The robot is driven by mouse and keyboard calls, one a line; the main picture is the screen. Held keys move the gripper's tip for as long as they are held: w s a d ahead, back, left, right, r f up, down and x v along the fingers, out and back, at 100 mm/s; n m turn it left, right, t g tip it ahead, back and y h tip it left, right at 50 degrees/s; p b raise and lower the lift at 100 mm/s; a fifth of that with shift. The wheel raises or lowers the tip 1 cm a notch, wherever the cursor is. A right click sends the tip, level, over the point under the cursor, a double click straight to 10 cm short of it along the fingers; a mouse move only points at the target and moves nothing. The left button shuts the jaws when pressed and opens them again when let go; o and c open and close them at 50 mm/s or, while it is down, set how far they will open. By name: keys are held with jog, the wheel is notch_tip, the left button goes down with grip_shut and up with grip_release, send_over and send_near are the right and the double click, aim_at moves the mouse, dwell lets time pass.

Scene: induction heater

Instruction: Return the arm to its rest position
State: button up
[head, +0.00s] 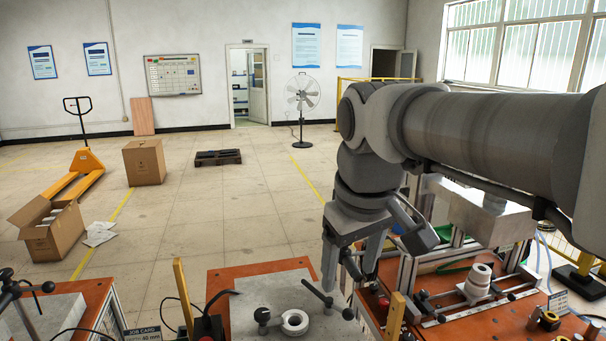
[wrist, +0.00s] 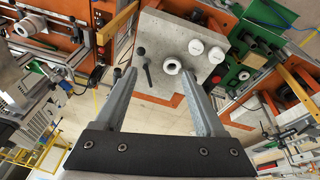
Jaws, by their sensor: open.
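My gripper (head: 350,278) hangs from my arm at the right of the head view, pointing down over the workbench. Its two fingers are apart and nothing is between them. In the wrist view my gripper (wrist: 172,95) also shows open and empty. Beyond its fingertips lies a grey plate (wrist: 158,38) with a white ring (wrist: 172,66) and a dark-handled lever (wrist: 144,66) on it. In the head view the ring (head: 295,322) sits on the grey plate (head: 250,305), to the lower left of my gripper.
An orange bench (head: 470,322) with a fixture and a pale stepped part (head: 479,280) stands right of my gripper. A yellow post (head: 396,318) rises near it. A box (head: 144,162), pallet jack (head: 85,165) and fan (head: 302,95) stand farther off. Open floor lies at centre left.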

jog(key=s+d+f+m+t, duration=0.2)
jog(key=s+d+f+m, duration=0.3)
jog(key=s, duration=0.5)
notch_tip(320, 180, down, 3)
jog(key=shift+d+r, duration=0.15)
jog(key=shift+d, duration=1.1)
jog(key=shift+s, duration=0.1)
